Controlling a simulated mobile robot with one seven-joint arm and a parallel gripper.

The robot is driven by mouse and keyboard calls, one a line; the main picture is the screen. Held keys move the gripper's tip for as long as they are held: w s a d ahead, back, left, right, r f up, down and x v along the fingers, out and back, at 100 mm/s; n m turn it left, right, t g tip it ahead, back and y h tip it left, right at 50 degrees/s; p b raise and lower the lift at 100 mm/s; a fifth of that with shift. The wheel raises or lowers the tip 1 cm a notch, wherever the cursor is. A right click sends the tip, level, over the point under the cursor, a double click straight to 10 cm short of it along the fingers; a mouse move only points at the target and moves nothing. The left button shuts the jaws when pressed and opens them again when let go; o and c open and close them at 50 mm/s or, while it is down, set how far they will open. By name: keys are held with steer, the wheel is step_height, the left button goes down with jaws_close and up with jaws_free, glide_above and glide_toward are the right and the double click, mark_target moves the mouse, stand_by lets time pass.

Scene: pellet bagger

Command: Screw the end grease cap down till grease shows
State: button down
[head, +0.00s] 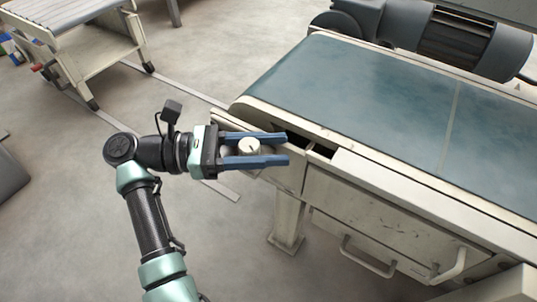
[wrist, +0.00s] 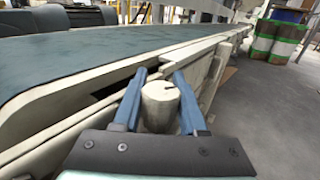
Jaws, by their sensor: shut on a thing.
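The grease cap (head: 249,147) is a pale, round cap at the end of the conveyor frame, with a dark mark on its top. It also shows in the wrist view (wrist: 160,104) as an upright cream cylinder with a dark notch at its upper right edge. My gripper (head: 287,149) has its two blue fingers on either side of the cap and is shut on it. The fingertips reach past the cap toward the conveyor's side. I see no grease. The cap's lower part is hidden by the fingers and the gripper body.
The conveyor's green belt (head: 340,85) lies beside and above the cap, with a dark slot (head: 321,151) in the frame near the fingertips. A drawer-like panel with handles (head: 369,257) is below. A roller table (head: 85,50) stands at the upper left. Open floor lies between.

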steer(key=shift+s+a+m+g+y+b, duration=0.15)
steer(key=shift+s+m+g+b, duration=0.1)
steer(key=shift+m+g, duration=0.8)
steer(key=shift+s+d+m+g+y+b, duration=0.15)
steer(key=shift+m+g, duration=0.4)
steer(key=shift+g, duration=0.9)
steer(key=shift+s+m+g+y, duration=0.3)
steer(key=shift+m+g, duration=0.2)
steer(key=shift+g, duration=0.2)
steer(key=shift+c, duration=2.2)
jaws_free()
steer(key=shift+w, duration=0.1)
steer(key=shift+a, duration=0.1)
